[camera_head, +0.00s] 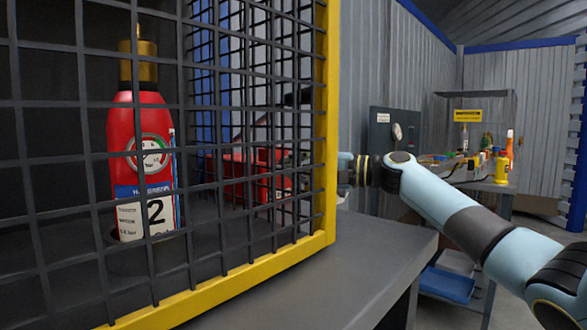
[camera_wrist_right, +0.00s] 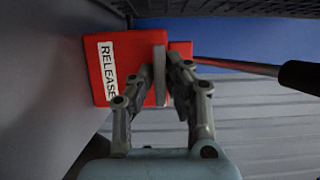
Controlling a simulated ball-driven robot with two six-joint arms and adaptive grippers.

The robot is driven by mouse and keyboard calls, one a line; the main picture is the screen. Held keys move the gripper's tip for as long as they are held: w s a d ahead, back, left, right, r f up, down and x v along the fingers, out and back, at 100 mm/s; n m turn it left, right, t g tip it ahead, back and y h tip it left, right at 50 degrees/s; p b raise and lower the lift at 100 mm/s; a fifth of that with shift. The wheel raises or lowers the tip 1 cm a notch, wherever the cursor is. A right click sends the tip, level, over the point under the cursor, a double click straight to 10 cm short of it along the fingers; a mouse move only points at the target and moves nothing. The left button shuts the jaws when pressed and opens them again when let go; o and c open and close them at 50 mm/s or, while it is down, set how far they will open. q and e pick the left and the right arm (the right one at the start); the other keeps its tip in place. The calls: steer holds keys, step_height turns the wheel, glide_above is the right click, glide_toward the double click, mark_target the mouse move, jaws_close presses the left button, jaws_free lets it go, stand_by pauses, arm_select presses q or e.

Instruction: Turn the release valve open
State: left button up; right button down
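In the right wrist view the red box (camera_wrist_right: 125,48) carries a white "RELEASE" label (camera_wrist_right: 107,70). A red lever rod (camera_wrist_right: 235,65) runs right from it to a black grip (camera_wrist_right: 300,76). The black grip (camera_head: 298,97) slants up to the right in the head view. My left gripper is not in view.
A yellow-framed mesh cage (camera_head: 331,120) encloses a red extinguisher (camera_head: 125,130) labelled 2. The cage stands on a grey bench (camera_head: 370,250). My right arm enters from the right beside the yellow post. A cluttered table (camera_head: 480,180) stands farther back.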

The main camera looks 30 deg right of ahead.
steer(key=shift+n+g+h, duration=0.4)
steer(key=shift+n+h, duration=0.2)
steer(key=shift+n, duration=0.9)
steer(key=shift+r+n+p, duration=0.1)
steer(key=shift+n+p, duration=0.3)
steer(key=shift+n, duration=0.2)
steer(key=shift+n+h+p, duration=0.3)
steer(key=shift+n+h, duration=0.2)
steer(key=shift+n, duration=0.1)
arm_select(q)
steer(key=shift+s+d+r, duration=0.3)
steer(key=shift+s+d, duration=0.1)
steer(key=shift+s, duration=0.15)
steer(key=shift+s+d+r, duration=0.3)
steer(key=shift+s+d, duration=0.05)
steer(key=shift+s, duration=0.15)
arm_select(e)
steer(key=shift+n+h, duration=0.3)
steer(key=shift+n, duration=0.1)
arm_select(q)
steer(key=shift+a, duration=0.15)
